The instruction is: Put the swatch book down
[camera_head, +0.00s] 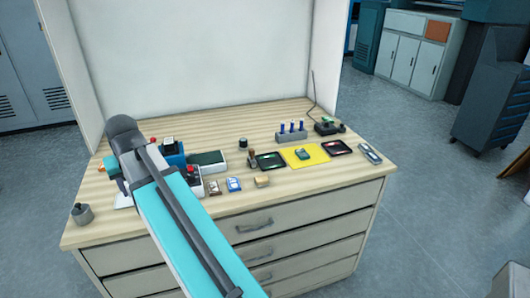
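I cannot make out the swatch book for certain in the head view. Small flat items lie near the front of the wooden bench top (320,190), among them a blue-and-white packet (234,184), a brown-and-white packet (213,188) and a tan block (262,181). I cannot tell whether any of them is the swatch book. My teal and grey arm crosses the left part of the bench and hides what is behind it. My gripper's fingers do not show, so I cannot see whether they hold anything.
A yellow mat (318,150) lies between two black trays (270,161) (334,147). A rack with blue pegs (291,134) stands behind. A blue box (172,157), a green-topped box (206,161) and a grey weight (82,214) are at left. The front right strip is bare.

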